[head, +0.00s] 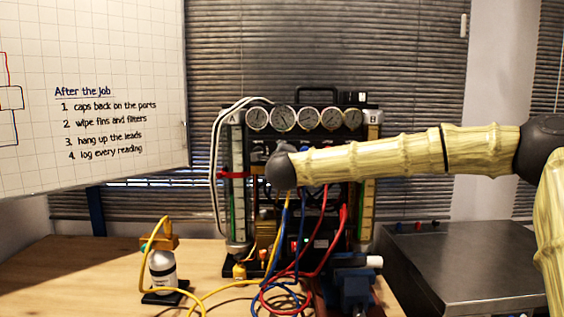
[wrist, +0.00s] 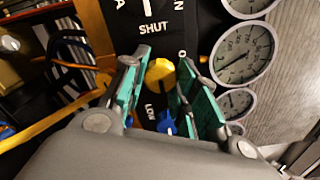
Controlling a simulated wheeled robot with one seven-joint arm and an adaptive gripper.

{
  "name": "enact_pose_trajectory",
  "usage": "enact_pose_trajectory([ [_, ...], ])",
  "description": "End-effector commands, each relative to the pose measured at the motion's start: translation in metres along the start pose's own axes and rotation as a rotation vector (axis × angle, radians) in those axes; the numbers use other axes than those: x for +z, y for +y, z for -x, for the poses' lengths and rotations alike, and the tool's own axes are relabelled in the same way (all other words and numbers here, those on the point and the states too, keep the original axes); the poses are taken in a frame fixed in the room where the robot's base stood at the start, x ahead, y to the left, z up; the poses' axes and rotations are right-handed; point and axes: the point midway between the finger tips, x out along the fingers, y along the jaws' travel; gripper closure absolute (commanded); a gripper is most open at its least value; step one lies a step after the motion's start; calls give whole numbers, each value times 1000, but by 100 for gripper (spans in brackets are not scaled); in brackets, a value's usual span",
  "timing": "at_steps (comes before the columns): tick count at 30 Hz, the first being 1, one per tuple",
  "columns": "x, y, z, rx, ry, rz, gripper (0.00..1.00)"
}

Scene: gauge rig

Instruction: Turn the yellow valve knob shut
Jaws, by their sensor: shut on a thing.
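The yellow valve knob (wrist: 160,73) is in the wrist view, on a dark panel just below the printed word SHUT. My gripper (wrist: 157,66) has its teal-padded fingers on either side of the knob and is shut on it. A blue knob (wrist: 166,122) shows lower down between the fingers, near the word LOW. In the head view my arm's rounded end hides the knob and the fingers in front of the gauge rig (head: 350,118). I cannot make out the knob's pointer angle.
Round gauges (wrist: 242,53) stand close to the right finger in the wrist view. Red, blue and yellow leads hang below the rig. A small bottle (head: 162,270) stands on the wooden bench (head: 60,285) at left. A grey metal box (head: 470,265) is at right.

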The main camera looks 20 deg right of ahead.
Motion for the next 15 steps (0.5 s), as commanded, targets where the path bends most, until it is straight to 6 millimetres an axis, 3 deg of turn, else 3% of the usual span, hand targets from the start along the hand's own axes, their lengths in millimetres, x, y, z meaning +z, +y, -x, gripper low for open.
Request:
enact_pose_trajectory([
  [15, -2, 2, 0, 3, 4, -36, 95],
])
